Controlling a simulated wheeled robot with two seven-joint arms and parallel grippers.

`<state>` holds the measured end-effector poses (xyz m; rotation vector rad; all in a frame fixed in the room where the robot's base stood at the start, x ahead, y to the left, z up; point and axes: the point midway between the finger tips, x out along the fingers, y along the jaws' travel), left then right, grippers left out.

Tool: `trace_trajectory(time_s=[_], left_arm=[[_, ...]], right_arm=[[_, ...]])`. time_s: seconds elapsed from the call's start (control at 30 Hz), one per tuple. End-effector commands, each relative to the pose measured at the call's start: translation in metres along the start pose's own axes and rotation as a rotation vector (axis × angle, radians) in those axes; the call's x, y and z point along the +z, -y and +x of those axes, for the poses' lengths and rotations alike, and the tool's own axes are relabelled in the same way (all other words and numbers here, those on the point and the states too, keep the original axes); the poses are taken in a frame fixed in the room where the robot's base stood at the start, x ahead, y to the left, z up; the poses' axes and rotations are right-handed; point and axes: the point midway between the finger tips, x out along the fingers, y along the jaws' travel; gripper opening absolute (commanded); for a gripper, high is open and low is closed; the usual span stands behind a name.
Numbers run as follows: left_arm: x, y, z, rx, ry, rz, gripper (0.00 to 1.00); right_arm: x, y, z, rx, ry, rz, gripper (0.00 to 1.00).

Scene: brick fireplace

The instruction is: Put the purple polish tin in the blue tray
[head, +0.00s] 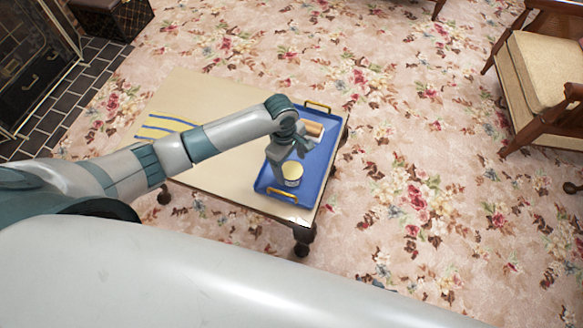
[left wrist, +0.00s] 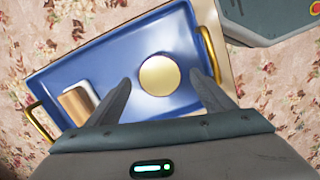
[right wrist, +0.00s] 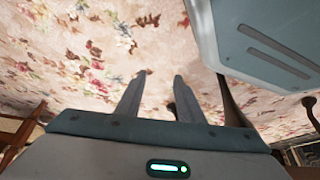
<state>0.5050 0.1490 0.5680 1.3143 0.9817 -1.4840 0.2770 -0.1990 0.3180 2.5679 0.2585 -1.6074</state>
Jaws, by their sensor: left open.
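The blue tray (head: 263,181) lies on the right end of the low table. A round tin (head: 292,181) with a gold lid stands upright inside it, near the tray's front handle. Its side looks pale with a dark band; I cannot make out purple. My left gripper (head: 288,152) is above the tray, open and empty. In the left wrist view the tin's lid (left wrist: 159,76) shows between and just beyond the open fingertips (left wrist: 161,78), not gripped. My right gripper (right wrist: 158,76) is open and empty over the carpet, outside the head view.
A brown and white block (head: 314,129) lies in the tray's far part. The tray has yellow handles (head: 318,106). A wooden armchair (head: 540,75) stands at right; flowered carpet is clear between.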

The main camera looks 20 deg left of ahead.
Motion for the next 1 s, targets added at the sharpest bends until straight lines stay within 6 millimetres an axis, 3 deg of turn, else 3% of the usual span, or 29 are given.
trace_trajectory(time_s=[0.2,0.43,0.77,1.0], left_arm=[[0.000,-0.001,-0.042,0.003,-0.001,0.002,0.75],[0.000,-0.001,-0.073,0.002,0.000,0.000,0.75],[0.000,0.000,-0.082,0.000,-0.001,0.000,0.75],[0.000,0.000,-0.082,0.000,-0.001,0.001,0.75]], right_arm=[[0.007,0.005,-0.003,-0.005,-0.012,-0.002,0.34],[0.004,0.012,-0.003,-0.013,-0.031,-0.002,0.34],[-0.013,0.010,0.001,-0.012,-0.054,-0.004,0.34],[-0.010,0.009,0.000,-0.009,-0.051,-0.002,0.34]])
